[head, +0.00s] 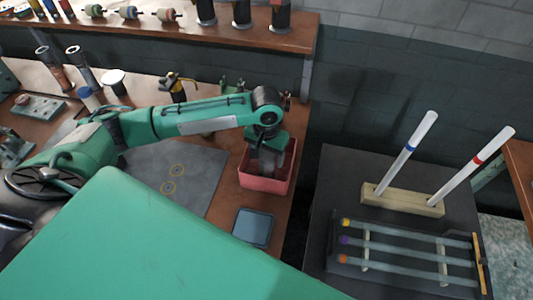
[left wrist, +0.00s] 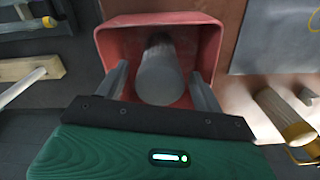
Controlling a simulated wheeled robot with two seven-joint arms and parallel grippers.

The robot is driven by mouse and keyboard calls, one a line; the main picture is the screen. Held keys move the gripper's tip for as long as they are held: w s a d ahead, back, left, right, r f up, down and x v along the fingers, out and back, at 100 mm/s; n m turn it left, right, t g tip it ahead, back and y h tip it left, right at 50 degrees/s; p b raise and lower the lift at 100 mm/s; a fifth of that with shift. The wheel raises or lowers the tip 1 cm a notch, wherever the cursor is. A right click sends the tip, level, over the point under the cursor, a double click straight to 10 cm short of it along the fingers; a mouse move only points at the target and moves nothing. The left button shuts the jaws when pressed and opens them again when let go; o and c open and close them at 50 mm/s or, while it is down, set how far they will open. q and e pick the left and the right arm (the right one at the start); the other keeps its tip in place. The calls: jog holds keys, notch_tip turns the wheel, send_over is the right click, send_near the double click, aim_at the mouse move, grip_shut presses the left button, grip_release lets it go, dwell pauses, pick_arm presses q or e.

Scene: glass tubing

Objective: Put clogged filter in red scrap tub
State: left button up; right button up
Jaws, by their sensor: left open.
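The red scrap tub (head: 266,184) stands at the right end of the workbench. My left gripper (head: 268,160) points down over it, with its fingers at the tub's mouth. In the left wrist view the tub (left wrist: 113,38) surrounds a grey cylinder, which looks like the clogged filter (left wrist: 160,76). The filter lies between the spread fingers of my left gripper (left wrist: 161,86), with a gap showing on both sides. Whether its far end touches the tub floor is hard to tell. My right gripper is not in view.
A grey mat (head: 190,180) lies left of the tub and a small blue-grey tray (head: 253,228) in front. A dark side table at right bears a wooden block (head: 402,199) with two upright tubes and a rack of glass tubes (head: 405,262). A gap separates the tables.

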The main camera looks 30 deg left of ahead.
pick_arm(q)
notch_tip(320, 180, up, 12)
jog(key=b, duration=0.2)
jog(key=shift+r, duration=0.15)
dwell(0.5)
